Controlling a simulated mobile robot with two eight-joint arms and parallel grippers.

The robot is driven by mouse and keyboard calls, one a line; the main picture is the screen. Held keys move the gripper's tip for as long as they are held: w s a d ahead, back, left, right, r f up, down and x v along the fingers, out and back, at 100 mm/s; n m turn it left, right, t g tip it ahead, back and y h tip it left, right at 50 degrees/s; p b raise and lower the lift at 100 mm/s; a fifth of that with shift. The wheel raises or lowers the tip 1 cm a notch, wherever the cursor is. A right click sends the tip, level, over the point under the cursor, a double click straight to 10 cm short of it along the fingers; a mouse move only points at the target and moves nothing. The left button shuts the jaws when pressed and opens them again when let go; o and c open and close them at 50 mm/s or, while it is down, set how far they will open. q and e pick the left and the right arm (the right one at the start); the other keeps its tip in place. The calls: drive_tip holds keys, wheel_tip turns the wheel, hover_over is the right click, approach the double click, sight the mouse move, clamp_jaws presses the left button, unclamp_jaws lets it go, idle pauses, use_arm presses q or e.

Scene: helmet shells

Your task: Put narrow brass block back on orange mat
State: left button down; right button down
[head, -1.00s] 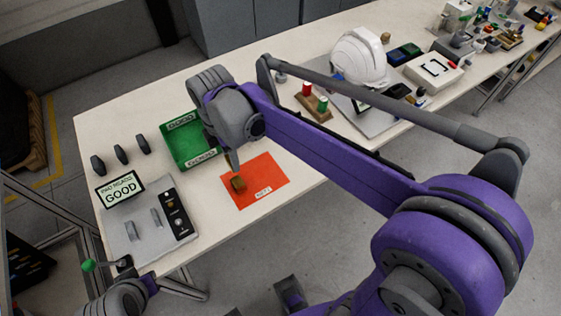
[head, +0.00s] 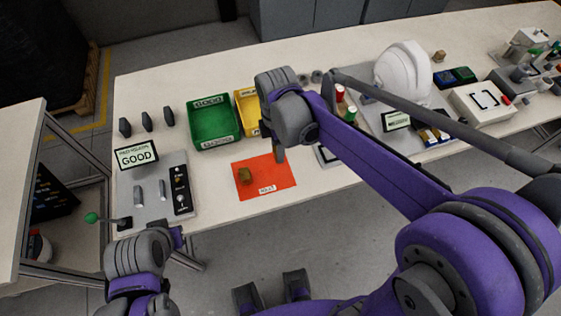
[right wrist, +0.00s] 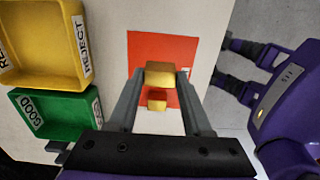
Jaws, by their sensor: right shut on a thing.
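The orange mat (head: 283,178) lies flat on the table. One brass block (head: 244,175) sits on it near its left edge; it also shows in the right wrist view (right wrist: 157,101). My right gripper (head: 279,154) is above the far right part of the mat. In the right wrist view it is shut on another brass block (right wrist: 160,70), held over the mat. Which block is narrower I cannot tell.
A green bin (head: 213,122) and a yellow bin (head: 243,97) stand behind the mat. A grey panel fixture (head: 150,208) with a GOOD display (head: 137,155) is to the left. A white helmet (head: 403,72) is to the right.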

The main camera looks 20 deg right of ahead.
wheel_tip(320, 180, down, 7)
drive_tip(key=shift+r, duration=0.15)
drive_tip(key=shift+b, duration=0.3)
drive_tip(key=shift+f, duration=0.25)
drive_tip(key=shift+c, duration=1.7)
unclamp_jaws()
drive_tip(key=shift+r, duration=0.1)
